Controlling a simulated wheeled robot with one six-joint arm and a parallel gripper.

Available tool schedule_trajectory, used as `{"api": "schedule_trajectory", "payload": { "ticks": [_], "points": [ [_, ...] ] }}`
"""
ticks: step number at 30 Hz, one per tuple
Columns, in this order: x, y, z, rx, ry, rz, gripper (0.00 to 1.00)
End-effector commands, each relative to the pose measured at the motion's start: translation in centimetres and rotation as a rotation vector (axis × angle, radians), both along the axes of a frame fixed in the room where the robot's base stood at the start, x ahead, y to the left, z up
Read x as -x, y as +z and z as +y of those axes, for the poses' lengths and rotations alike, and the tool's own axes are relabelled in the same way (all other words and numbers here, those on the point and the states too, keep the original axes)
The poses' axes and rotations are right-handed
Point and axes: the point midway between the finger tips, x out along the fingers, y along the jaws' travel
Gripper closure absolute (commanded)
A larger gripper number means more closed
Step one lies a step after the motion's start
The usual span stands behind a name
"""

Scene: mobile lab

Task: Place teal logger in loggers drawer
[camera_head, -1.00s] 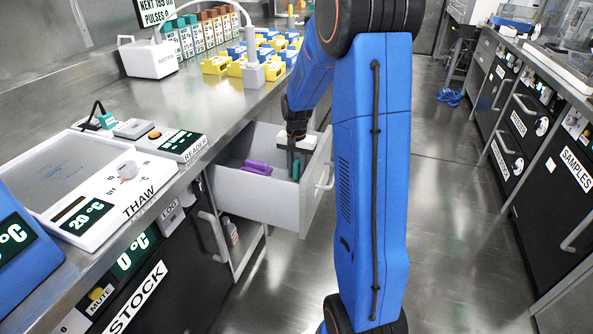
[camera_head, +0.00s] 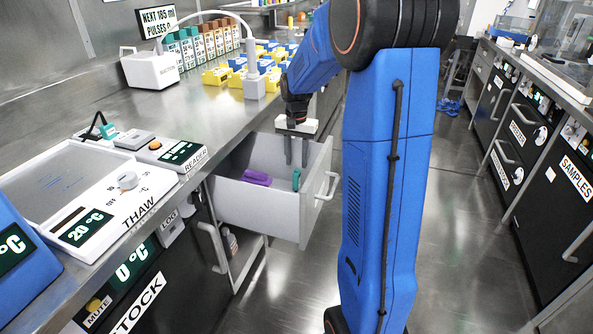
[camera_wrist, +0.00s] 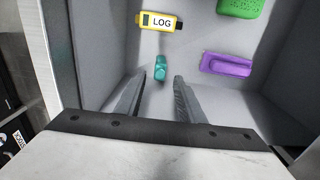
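The teal logger (camera_wrist: 160,68) lies on the floor of the open drawer (camera_head: 262,207), and it also shows in the head view (camera_head: 296,180) near the drawer's front wall. My gripper (camera_head: 297,165) is above the drawer with its fingers pointing down. In the wrist view my gripper (camera_wrist: 150,85) has its two fingers apart with nothing between them. The teal logger lies beyond the fingertips, apart from them.
A purple item (camera_head: 256,178) lies in the drawer, and a green item (camera_wrist: 240,7) shows at the wrist view's top edge. The counter (camera_head: 150,110) stands left of the drawer, with a thaw plate (camera_head: 75,180) and a reader (camera_head: 180,152).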

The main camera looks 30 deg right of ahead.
Motion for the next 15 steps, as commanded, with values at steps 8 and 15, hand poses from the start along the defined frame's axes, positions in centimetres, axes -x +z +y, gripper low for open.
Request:
{"api": "schedule_trajectory", "payload": {
  "ticks": [8,15],
  "points": [
    [0.0,2.3,0.0,0.0,0.0,0.0,0.65],
    [0.0,2.4,0.0,0.0,0.0,0.0,0.65]
  ]
}}
